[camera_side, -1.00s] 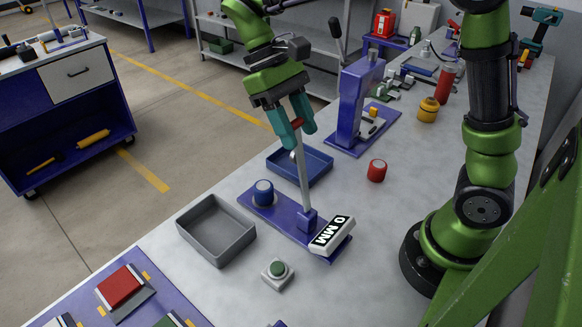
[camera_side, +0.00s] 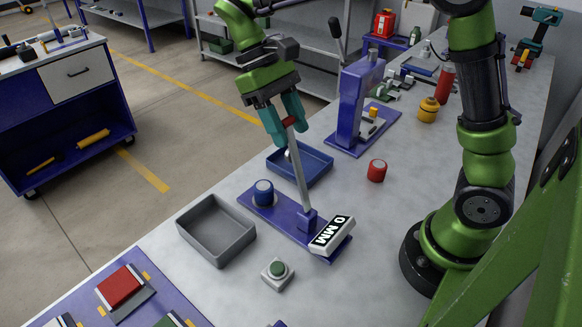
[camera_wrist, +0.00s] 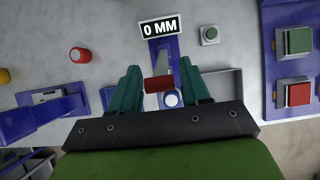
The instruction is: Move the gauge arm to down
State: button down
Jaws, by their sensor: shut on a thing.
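The gauge arm (camera_side: 299,170) is a grey lever with a red grip (camera_side: 290,121) at its top. It rises from a pivot on the purple gauge base (camera_side: 275,217) and leans up and to the left in the side view, well above flat. My gripper (camera_side: 288,131) has its teal fingers shut around the red grip, which also shows between the fingers in the wrist view (camera_wrist: 158,84). A blue cylinder (camera_side: 263,193) stands on the left end of the base, under the arm's lean. The display (camera_side: 331,236) reads 0 MM.
A grey tray (camera_side: 216,231) and a green button box (camera_side: 278,273) lie beside the base. A blue tray (camera_side: 300,165) sits behind it, with a red cylinder (camera_side: 376,170) to the right. A purple press (camera_side: 357,105) stands farther back.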

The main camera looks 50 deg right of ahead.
jog(key=shift+w+f, duration=0.3)
jog(key=shift+w, duration=0.5)
jog(key=shift+w+f, duration=0.25)
jog(key=shift+w, duration=0.55)
jog(key=shift+w, duration=0.15)
jog(key=shift+w+f, duration=0.75)
jog(key=shift+w, duration=0.3)
jog(key=shift+w+f, duration=0.75)
jog(key=shift+w, duration=0.25)
jog(key=shift+w+a+f, duration=0.1)
jog(key=shift+w+f, duration=0.75)
jog(key=shift+f, duration=0.2)
jog(key=shift+w+f, duration=0.8)
jog(key=shift+f, duration=0.2)
